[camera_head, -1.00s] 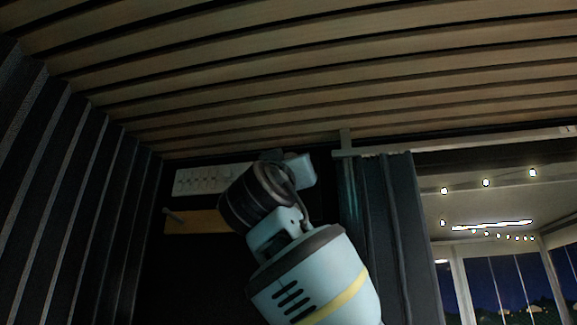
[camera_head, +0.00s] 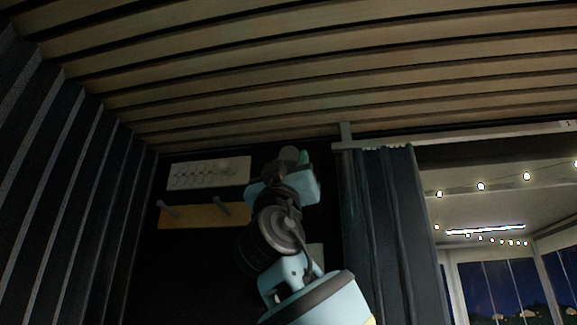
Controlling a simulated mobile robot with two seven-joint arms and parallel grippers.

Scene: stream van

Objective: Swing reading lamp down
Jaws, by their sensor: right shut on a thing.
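My right gripper (camera_head: 290,172) is in the middle of the picture, at the end of my pale blue and dark arm, in front of the dark back wall. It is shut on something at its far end. A dark rounded piece (camera_head: 289,154) shows just above the gripper; it looks like part of the reading lamp, but I cannot tell for sure. A small green bit shows beside it. The fingers and most of what they hold are hidden behind my wrist. My left gripper is not in view.
A white panel (camera_head: 208,174) and a wooden peg rail (camera_head: 190,215) are on the back wall, left of my arm. A dark curtain (camera_head: 385,220) hangs to the right, beside a window opening. The slatted ceiling (camera_head: 290,70) is overhead.

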